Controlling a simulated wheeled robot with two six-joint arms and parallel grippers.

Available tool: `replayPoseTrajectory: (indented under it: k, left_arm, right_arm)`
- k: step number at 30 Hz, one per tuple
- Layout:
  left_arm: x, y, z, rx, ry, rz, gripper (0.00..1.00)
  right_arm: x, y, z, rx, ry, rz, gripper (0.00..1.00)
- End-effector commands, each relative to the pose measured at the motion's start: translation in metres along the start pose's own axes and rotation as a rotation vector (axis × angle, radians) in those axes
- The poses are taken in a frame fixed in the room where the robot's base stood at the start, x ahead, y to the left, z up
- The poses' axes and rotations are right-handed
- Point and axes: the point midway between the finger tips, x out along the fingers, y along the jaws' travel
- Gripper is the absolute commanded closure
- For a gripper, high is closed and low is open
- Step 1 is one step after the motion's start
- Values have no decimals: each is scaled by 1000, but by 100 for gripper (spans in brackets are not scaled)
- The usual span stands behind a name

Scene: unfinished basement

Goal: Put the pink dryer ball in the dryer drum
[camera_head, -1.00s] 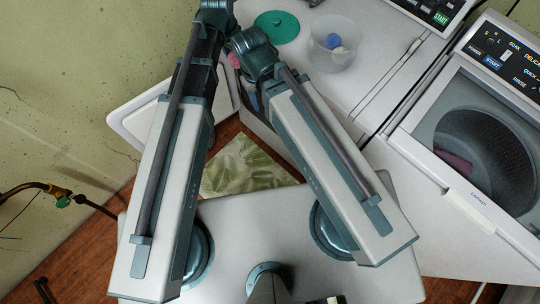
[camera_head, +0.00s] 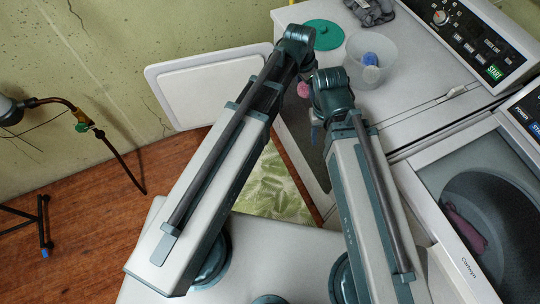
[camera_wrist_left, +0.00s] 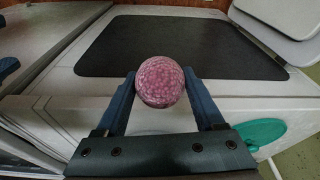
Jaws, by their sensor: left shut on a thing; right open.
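The pink dryer ball (camera_head: 303,91) is held between the two blue fingers of my left gripper (camera_wrist_left: 160,88), where it shows whole in the left wrist view (camera_wrist_left: 160,80). In the head view it hangs in front of the dryer (camera_head: 388,100), and my arm hides most of the fingers. The dryer's front has a dark rectangular area (camera_wrist_left: 180,47), apparently the drum opening; the drum's inside is not clear. The white dryer door (camera_head: 205,92) stands open to the left. My right gripper (camera_head: 316,134) is open, low beside the dryer front, partly hidden by its own arm.
On the dryer top are a green lid (camera_head: 323,34), a clear tub (camera_head: 388,64) with a blue ball (camera_head: 369,60), and a grey cloth (camera_head: 371,10). A washer (camera_head: 410,180) with dark red cloth (camera_head: 466,230) inside stands at right. A leafy mat (camera_head: 272,190) lies on the floor.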

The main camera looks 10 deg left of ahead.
Motion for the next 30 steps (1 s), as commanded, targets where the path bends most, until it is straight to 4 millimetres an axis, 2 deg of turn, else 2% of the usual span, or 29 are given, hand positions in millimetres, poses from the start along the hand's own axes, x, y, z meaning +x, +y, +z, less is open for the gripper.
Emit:
replayPoseTrajectory:
  k: [1, 30]
  left_arm:
    - [33, -2, 12, 5, 16, 1, 65]
    - [288, -50, 116, 105, 361, 44, 65]
  right_arm:
    - [35, -3, -2, 0, 0, 0, 50]
    - [335, -32, -20, 0, 3, 2, 50]
